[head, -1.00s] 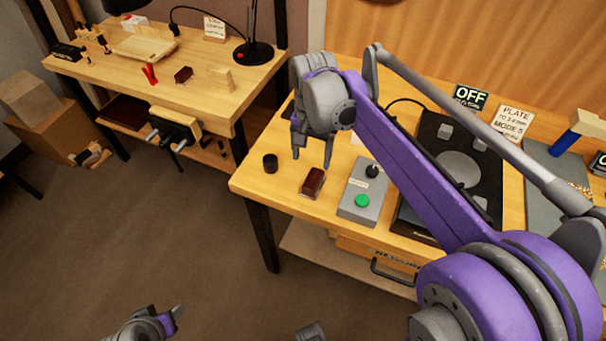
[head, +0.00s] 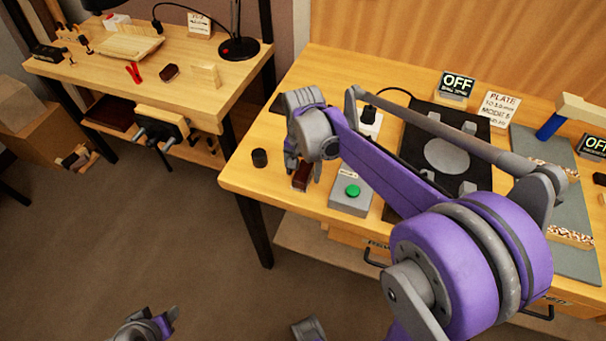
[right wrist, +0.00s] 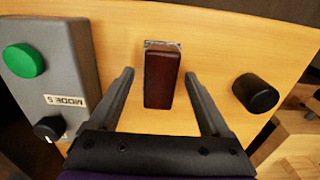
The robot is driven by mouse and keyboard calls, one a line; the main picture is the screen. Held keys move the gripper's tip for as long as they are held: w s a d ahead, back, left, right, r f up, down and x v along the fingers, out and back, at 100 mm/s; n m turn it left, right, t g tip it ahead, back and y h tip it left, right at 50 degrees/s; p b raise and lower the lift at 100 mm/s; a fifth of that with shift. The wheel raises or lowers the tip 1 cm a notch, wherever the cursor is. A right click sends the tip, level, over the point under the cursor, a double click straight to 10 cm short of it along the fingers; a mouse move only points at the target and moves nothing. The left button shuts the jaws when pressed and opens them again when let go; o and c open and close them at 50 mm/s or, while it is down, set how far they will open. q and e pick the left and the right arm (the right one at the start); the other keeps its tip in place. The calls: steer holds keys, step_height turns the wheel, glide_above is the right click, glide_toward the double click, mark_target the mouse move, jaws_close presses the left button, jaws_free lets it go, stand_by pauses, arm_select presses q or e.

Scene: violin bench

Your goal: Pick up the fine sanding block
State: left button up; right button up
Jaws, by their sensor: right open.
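A dark red-brown block (right wrist: 162,80) with a greyish strip under its far end lies on the light wooden bench in the right wrist view. Whether it is the fine sanding block I cannot read from any label. My right gripper (right wrist: 160,100) is open, with one finger on each side of the block and a gap on both sides. In the head view the right gripper (head: 302,174) is low over the same block (head: 301,178), which it partly hides. My left gripper (head: 165,322) shows at the bottom edge, too little to judge its jaws.
A grey control box with a green button (head: 352,191) stands right of the block. A black cylinder (head: 260,157) stands to its left. A black plate device (head: 440,150) lies farther right. Another dark red block (head: 169,72) lies on the far-left bench.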

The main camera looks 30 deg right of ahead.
mark_target(303, 171)
jaws_close()
stand_by(0.3)
step_height(303, 171, up, 10)
steer(key=shift+p, duration=0.45)
